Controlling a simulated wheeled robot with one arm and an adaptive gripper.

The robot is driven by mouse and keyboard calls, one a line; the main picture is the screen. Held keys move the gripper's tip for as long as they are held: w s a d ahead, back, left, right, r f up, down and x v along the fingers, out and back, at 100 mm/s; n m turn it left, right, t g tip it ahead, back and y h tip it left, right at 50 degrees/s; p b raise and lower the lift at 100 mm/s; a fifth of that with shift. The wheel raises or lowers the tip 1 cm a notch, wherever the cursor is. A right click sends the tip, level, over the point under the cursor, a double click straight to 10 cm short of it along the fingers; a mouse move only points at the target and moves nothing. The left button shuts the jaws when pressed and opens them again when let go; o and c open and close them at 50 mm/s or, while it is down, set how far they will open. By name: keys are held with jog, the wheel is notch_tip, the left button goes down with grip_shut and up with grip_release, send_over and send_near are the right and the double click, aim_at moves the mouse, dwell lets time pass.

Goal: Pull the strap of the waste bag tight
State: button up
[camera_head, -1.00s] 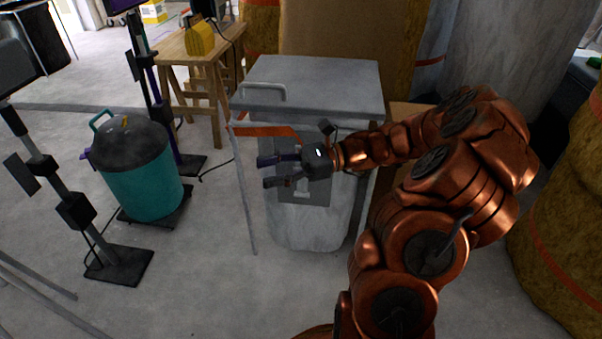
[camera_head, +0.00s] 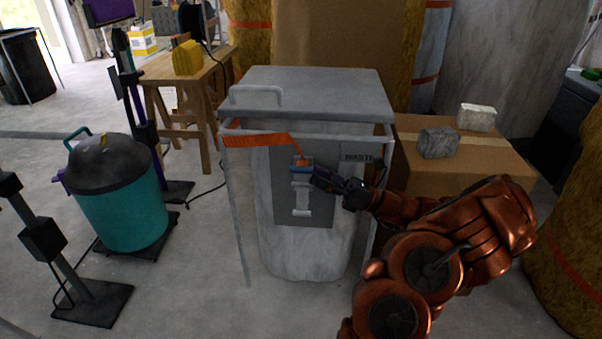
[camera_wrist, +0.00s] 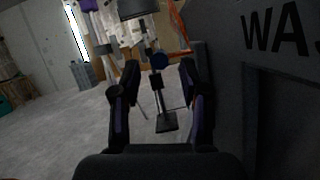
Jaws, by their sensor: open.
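The waste bag (camera_head: 300,262) is pale grey and hangs in a metal frame under a grey lid (camera_head: 315,82). An orange strap (camera_head: 255,141) runs across its upper left front, and its end (camera_head: 302,162) hangs down over a dark grey plate (camera_head: 318,213) with a lighter buckle-like fitting (camera_head: 302,199). My gripper (camera_head: 304,175) comes from the right in front of the plate, fingers pointing left, just below the strap end. Contact with the strap is not clear. In the wrist view my gripper (camera_wrist: 160,75) is open with nothing visible between its fingers. The plate's lettering (camera_wrist: 283,30) is close on the right.
A teal bin (camera_head: 125,205) with a dark lid and black stands are on the left. A wooden trestle (camera_head: 160,75) stands behind. A cardboard box (camera_head: 490,165) with grey blocks is on the right. Floor in front of the bag is clear.

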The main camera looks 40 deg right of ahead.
aim_at(303, 167)
jog(key=shift+b+x, duration=0.85)
jog(key=shift+x, duration=1.5)
jog(key=shift+c, duration=0.4)
grip_shut()
